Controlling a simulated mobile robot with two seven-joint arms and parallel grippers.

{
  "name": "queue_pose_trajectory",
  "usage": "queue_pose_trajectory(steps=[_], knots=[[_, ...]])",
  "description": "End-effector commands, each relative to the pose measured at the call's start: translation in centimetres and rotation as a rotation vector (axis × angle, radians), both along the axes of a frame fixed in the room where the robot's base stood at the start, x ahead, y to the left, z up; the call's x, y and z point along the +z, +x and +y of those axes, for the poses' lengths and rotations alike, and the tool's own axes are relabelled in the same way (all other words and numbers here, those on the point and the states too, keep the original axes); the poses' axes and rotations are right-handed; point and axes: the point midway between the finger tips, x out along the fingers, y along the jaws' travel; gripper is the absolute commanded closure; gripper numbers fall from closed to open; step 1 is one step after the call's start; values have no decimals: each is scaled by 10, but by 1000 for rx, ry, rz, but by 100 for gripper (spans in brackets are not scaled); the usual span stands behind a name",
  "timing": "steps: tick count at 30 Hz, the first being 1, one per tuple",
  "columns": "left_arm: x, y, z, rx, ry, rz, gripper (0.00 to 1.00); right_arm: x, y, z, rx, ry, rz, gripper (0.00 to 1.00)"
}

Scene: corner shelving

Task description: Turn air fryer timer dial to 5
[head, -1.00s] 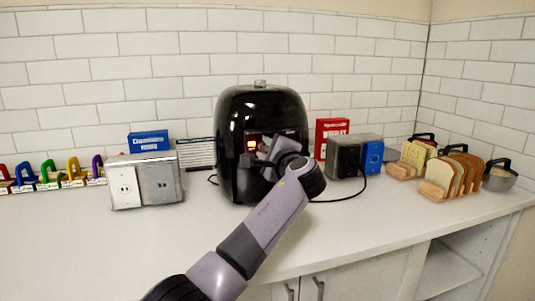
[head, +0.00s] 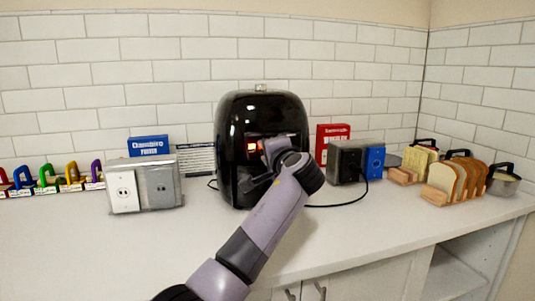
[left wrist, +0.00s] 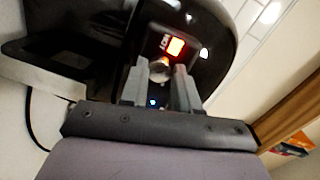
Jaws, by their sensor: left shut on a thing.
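The black air fryer (head: 243,125) stands upright on the counter against the tiled wall. Its small orange-lit display (head: 252,146) shows on the front, and it also shows in the left wrist view (left wrist: 174,46). My left gripper (left wrist: 158,80) is at the air fryer's front, shut on the round silver timer dial (left wrist: 159,68) just below the display. In the head view my left wrist covers the dial, so its setting cannot be read. My right gripper is not in view.
Left of the air fryer stand an outlet box (head: 145,186), a blue box (head: 148,145) and colored padlocks (head: 47,176). To the right are a red box (head: 331,137), a dark appliance (head: 345,161) with a cord, and bread racks (head: 455,180). The front counter is clear.

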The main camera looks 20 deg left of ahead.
Motion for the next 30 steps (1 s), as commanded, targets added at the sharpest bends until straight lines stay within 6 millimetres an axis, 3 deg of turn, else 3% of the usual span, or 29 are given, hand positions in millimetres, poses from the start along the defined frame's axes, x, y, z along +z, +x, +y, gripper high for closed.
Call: queue_pose_trajectory(steps=[13, 14, 15, 16, 30], knots=[[-1, 0, 0, -1, -11, -4, 100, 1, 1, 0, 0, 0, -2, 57], [-1, 0, 0, -1, -11, -4, 60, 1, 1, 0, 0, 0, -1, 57], [-1, 0, 0, -1, -11, -4, 47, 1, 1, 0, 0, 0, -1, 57], [-1, 0, 0, -1, -11, -4, 44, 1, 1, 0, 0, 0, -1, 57], [0, -8, -7, -2, -9, -7, 44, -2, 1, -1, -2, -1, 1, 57]])
